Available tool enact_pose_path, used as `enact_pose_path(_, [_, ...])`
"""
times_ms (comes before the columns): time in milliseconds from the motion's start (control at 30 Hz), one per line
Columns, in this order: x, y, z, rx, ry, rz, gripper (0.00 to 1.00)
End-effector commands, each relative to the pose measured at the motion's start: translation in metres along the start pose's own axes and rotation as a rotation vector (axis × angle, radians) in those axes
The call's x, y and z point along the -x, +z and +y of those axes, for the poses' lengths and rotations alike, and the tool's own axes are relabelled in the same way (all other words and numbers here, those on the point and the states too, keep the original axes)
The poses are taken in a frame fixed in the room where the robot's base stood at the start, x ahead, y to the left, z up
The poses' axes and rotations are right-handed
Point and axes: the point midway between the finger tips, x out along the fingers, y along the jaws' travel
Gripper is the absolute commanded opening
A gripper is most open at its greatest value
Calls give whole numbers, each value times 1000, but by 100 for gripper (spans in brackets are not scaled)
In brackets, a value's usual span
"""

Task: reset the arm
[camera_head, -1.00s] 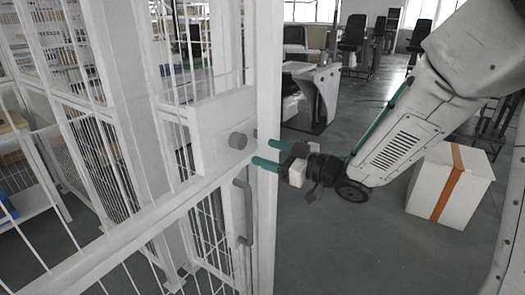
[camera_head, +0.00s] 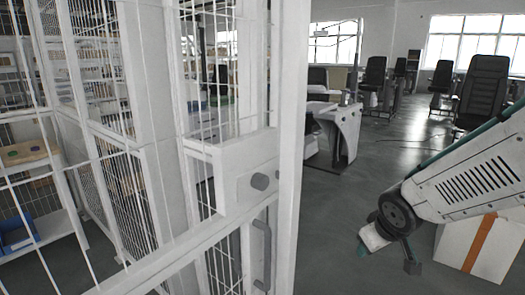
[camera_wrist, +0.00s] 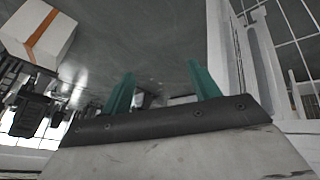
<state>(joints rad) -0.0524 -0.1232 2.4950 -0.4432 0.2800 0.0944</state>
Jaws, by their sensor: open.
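My gripper (camera_wrist: 162,88) shows in the wrist view with its two teal fingers apart and nothing between them. In the head view my gripper (camera_head: 364,247) hangs low at the right of the white gate post, clear of it, and its fingers are mostly hidden. My arm comes in from the right edge. My gripper touches neither.
A white box with an orange stripe (camera_head: 453,243) stands on the floor behind my arm; the wrist view also shows it (camera_wrist: 37,33). Chairs (camera_head: 484,90) and a white desk (camera_head: 343,133) stand farther back. Shelves lie behind the mesh at left. Grey floor is open between.

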Motion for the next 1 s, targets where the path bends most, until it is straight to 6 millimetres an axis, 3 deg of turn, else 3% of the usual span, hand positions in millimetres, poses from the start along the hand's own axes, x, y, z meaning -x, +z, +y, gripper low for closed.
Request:
enact_pose_path(100, [46, 48, 4, -105, 3, -196, 61])
enact_pose_path(233, [106, 100, -11, -215, -56, -391, 61])
enact_pose_path(300, [137, 122, -23, -261, -102, -461, 61])
enact_pose_path(433, [180, 145, -41, -320, -170, -499, 61])
enact_pose_path(633, [203, 147, -41, -352, -171, -404, 61])
enact_pose_path(1000, [206, 146, -39, -357, -164, -383, 61])
